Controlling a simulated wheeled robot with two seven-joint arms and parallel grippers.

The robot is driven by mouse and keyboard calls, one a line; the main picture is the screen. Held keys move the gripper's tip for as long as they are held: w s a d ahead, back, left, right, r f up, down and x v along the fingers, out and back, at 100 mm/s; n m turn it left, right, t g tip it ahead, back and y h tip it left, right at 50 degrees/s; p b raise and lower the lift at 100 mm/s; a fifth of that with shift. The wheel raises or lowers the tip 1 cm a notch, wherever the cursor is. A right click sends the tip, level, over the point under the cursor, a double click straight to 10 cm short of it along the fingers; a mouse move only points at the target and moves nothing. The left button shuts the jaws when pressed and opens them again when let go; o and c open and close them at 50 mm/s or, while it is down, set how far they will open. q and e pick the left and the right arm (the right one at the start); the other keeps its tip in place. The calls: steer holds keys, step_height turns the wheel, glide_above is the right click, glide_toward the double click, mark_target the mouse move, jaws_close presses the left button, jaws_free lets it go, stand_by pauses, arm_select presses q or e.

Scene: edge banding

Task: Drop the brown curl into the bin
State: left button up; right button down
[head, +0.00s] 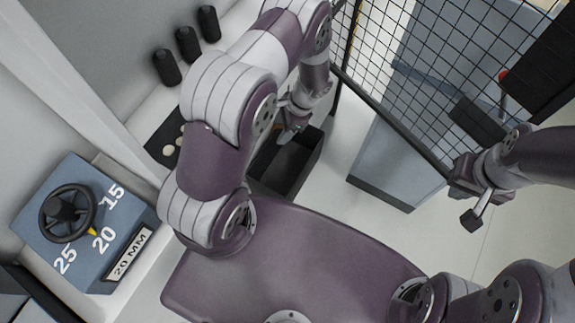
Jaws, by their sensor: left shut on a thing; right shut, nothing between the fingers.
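The bin (309,163) is a dark, open-topped box on the floor, beyond my purple body and partly hidden by my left arm. My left gripper (288,136) points down over the bin's far part. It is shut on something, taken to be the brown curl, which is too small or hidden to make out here. I cannot tell how high the gripper is above the rim. My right gripper (472,219) is shut and empty, off to the right near the mesh fence.
A blue-grey block with a dial (68,212) marked 15, 20 and 25 stands at left. Several black cylinders (187,44) line the machine at upper left. A black mesh fence (400,60) and a grey cabinet (385,168) bound the right. Pale floor lies between bin and cabinet.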

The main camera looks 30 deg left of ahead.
arm_select(q)
step_height(320, 180, down, 6)
steer(key=b, duration=0.4)
steer(key=shift+n+b, duration=0.3)
steer(key=shift+b, duration=0.1)
steer(key=o, duration=1.1)
steer(key=shift+w, duration=0.1)
steer(key=b+v, duration=0.2)
steer(key=v, duration=1)
steer(key=shift+w+r, duration=0.1)
steer(key=shift+r, duration=0.3)
